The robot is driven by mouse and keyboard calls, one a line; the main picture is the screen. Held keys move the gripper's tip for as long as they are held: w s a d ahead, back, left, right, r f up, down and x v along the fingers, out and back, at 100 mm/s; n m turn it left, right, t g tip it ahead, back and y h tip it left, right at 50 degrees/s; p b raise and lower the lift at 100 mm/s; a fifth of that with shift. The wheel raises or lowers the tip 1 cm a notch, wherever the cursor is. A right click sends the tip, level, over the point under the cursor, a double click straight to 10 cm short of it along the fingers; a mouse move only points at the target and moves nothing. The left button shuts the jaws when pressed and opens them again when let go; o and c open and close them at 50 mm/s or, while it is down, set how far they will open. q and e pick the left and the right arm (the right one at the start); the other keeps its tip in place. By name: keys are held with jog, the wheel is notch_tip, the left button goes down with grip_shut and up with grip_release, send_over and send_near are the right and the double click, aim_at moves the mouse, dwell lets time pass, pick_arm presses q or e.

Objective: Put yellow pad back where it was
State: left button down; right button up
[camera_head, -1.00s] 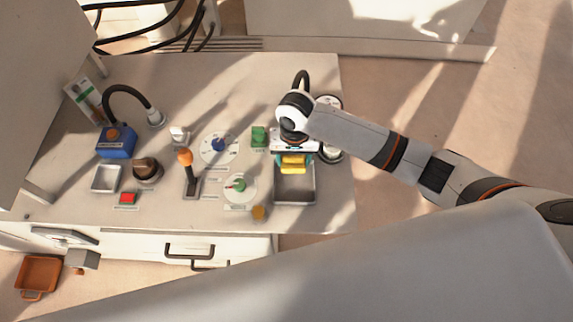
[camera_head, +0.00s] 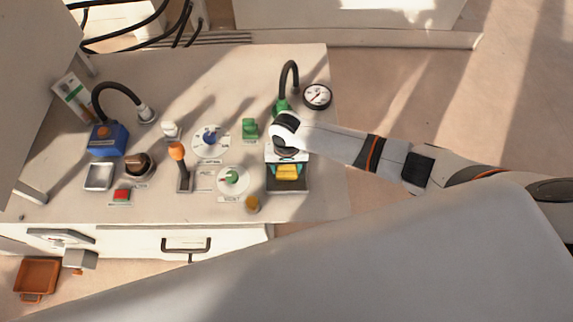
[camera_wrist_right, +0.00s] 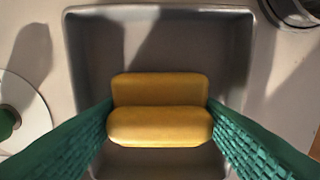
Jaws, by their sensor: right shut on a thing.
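The yellow pad (camera_head: 287,172) is a rounded block with a stepped top, held by my right gripper (camera_head: 287,168). In the right wrist view the pad (camera_wrist_right: 160,125) sits between the two green ribbed fingers, which are shut on its ends. It is over the square grey metal tray (camera_wrist_right: 88,60), within the tray's walls in that view. The tray (camera_head: 288,188) also shows below the pad in the head view. I cannot tell whether the pad touches the tray floor. My left gripper is not in view.
A green block (camera_head: 249,128) and a white dial with a green knob (camera_head: 233,179) stand left of the tray. A small orange-yellow piece (camera_head: 252,204) lies at its front left. A round gauge (camera_head: 317,95) and a green-based hose (camera_head: 290,78) are behind it.

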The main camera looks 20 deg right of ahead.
jog(key=o, duration=0.9)
jog(key=shift+f, duration=0.1)
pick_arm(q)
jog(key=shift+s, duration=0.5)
pick_arm(e)
jog(key=shift+o, duration=0.2)
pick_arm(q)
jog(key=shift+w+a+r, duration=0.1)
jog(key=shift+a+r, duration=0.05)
pick_arm(e)
notch_tip(320, 180, up, 12)
jog(key=shift+r, duration=0.2)
